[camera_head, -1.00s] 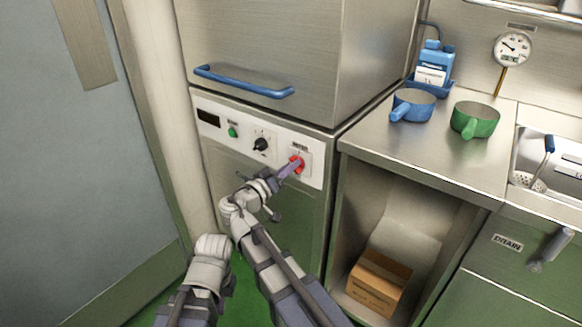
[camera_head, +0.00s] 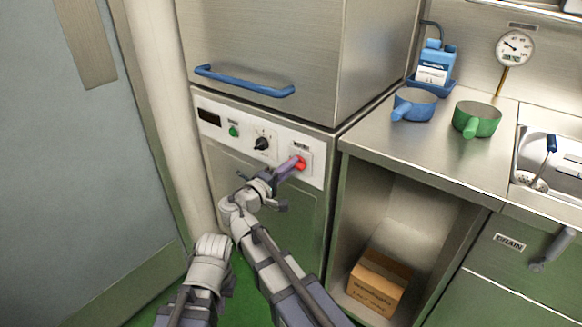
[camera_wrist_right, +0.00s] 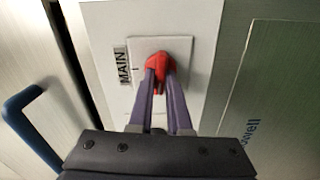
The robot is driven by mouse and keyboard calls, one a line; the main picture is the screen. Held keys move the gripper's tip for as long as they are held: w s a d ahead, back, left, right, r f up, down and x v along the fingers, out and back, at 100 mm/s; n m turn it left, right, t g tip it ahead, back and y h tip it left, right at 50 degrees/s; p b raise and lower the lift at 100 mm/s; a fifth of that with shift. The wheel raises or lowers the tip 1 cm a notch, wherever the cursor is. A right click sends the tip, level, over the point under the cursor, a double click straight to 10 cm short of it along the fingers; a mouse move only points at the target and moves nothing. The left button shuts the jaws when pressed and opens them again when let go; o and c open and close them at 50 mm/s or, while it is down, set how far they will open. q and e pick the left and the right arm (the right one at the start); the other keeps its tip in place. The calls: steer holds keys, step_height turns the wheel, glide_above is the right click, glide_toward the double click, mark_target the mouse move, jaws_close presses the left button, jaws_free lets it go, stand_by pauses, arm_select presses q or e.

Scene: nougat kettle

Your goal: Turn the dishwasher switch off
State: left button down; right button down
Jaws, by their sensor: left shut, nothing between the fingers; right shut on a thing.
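The red switch knob (camera_head: 300,163) sits on the white control panel at the right end of the dishwasher's front. In the right wrist view the red knob (camera_wrist_right: 164,61) sits on a square plate beside a label reading MAIN. My right gripper (camera_head: 290,167) reaches up to it, and its two purple fingers (camera_wrist_right: 160,80) are shut on the knob, one on each side. The fingers hide part of the knob. My left arm is low in the head view, left of the right arm; its fingers do not show.
A black dial (camera_head: 261,143) and a green button (camera_head: 233,131) are left of the knob. A blue handle (camera_head: 244,82) juts out above the panel. The steel counter (camera_head: 420,150) is at right, with a cardboard box (camera_head: 378,284) on the shelf below.

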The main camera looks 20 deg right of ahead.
steer(key=shift+f+n, duration=0.1)
steer(key=shift+n, duration=0.5)
steer(key=c, duration=0.9)
jaws_free()
arm_select(q)
steer(key=shift+a, duration=0.15)
arm_select(e)
steer(key=shift+o, duration=0.2)
steer(key=shift+s+a, duration=0.1)
